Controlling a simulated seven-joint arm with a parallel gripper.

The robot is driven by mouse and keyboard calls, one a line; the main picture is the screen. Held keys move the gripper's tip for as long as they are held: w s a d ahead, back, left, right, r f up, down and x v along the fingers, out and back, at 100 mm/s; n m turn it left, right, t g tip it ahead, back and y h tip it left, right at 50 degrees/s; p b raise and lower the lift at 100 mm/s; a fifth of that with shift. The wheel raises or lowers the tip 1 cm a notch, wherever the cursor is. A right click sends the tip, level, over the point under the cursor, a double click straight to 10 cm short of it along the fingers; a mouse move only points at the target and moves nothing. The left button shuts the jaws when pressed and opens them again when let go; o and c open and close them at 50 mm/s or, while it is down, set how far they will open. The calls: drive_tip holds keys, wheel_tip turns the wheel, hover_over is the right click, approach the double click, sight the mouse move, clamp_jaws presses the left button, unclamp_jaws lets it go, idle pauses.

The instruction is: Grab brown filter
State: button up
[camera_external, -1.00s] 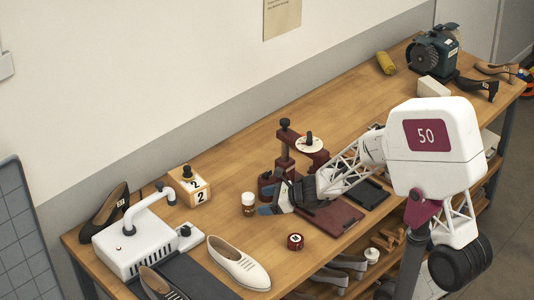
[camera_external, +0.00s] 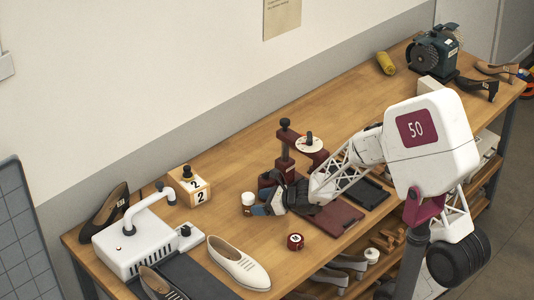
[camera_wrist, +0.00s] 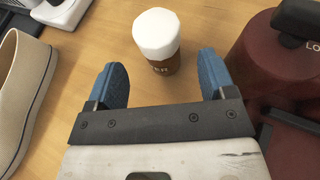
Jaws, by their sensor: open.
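The brown filter (camera_wrist: 168,67) is a small brown cylinder with a rounded white top and light lettering ending in "ER". In the wrist view it stands upright on the table, just ahead of my gripper (camera_wrist: 160,82). My two blue fingertips are spread wide, one to each side of its line, with nothing held between them. In the external view the filter (camera_external: 248,197) stands close to the left of my gripper (camera_external: 264,208), partly hidden by a fingertip. I cannot tell whether they touch.
A dark red press (camera_external: 285,160) stands right of the filter, close to my right finger. A cream shoe (camera_external: 238,263) lies to the left. A numbered wooden block (camera_external: 189,186) and a white machine (camera_external: 140,245) are further left.

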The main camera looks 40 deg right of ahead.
sight(250, 196)
drive_tip(key=shift+w+a+f, duration=0.1)
drive_tip(key=shift+w, duration=0.05)
drive_tip(key=shift+x, duration=2.55)
drive_tip(key=shift+f, duration=0.15)
drive_tip(key=shift+c, duration=0.2)
drive_tip(key=c, duration=1)
drive_tip(key=shift+r, duration=0.2)
drive_tip(key=shift+r, duration=0.6)
wheel_tip(250, 196, up, 2)
drive_tip(key=shift+r, duration=0.1)
drive_tip(key=s, duration=0.5)
drive_tip(key=s+r, duration=0.1)
drive_tip(key=s, duration=1)
drive_tip(key=shift+d+r, duration=0.15)
drive_tip(key=shift+d, duration=0.2)
